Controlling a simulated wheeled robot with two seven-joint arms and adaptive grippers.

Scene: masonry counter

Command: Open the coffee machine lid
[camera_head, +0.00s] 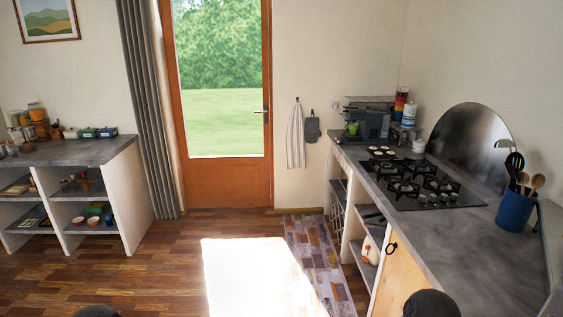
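The coffee machine (374,124) is a dark, boxy appliance at the far back end of the right counter, by the wall. A green cup (352,128) is at its front left. A flat grey top shows on the machine, but it is too small to tell the lid apart or whether it is open. Neither of my grippers is in view. Only dark rounded parts, probably of my arms, show at the bottom edge, far from the machine.
The grey right counter (485,262) carries a black gas hob (423,185), a blue utensil pot (514,210) and a round metal splash plate (470,145). A patterned rug (318,262) lies beside it. The wooden floor (165,262) is clear. A left counter (75,151) holds jars and boxes.

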